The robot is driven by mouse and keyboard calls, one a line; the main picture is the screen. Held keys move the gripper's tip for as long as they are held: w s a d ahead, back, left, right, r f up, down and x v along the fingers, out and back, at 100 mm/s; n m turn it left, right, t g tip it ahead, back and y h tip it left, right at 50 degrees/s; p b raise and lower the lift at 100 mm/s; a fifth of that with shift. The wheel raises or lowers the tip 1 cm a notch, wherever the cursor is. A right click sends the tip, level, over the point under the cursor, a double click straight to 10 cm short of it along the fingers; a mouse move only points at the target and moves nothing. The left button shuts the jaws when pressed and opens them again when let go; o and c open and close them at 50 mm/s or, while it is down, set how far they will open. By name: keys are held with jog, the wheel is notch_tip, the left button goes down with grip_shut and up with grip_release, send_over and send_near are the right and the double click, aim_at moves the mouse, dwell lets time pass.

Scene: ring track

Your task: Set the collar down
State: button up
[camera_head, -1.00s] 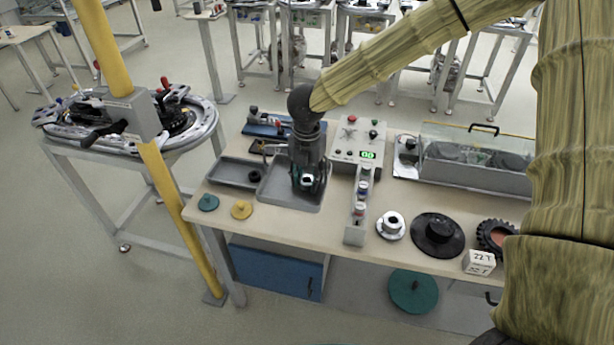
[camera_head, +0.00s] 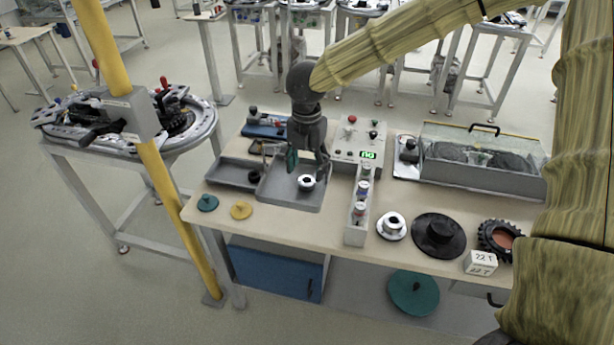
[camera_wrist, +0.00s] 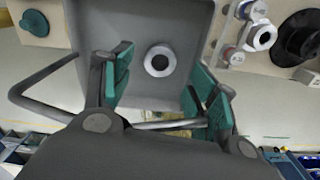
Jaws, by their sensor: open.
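The collar (camera_head: 306,183), a small pale ring with a dark hole, lies in the right-hand grey tray (camera_head: 281,203) on the workbench. In the wrist view the collar (camera_wrist: 160,61) rests flat on the tray floor, with bare floor around it. My gripper (camera_head: 306,165) is just above the tray, behind and over the collar. In the wrist view its green-padded fingers (camera_wrist: 162,85) are spread wide on either side, apart from the collar. Nothing is between the pads.
A second grey tray (camera_head: 236,171) with a black ring adjoins on the left. To the right stand a narrow rack (camera_head: 356,215) of small parts, a control box (camera_head: 352,150), a white flanged part (camera_head: 391,226) and a black disc (camera_head: 438,236). A yellow post (camera_head: 167,191) rises at left.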

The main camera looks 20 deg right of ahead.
aim_at(307, 180)
notch_tip(307, 180, up, 8)
jog(key=b, duration=0.1)
jog(key=shift+f, duration=0.2)
dwell(1.3)
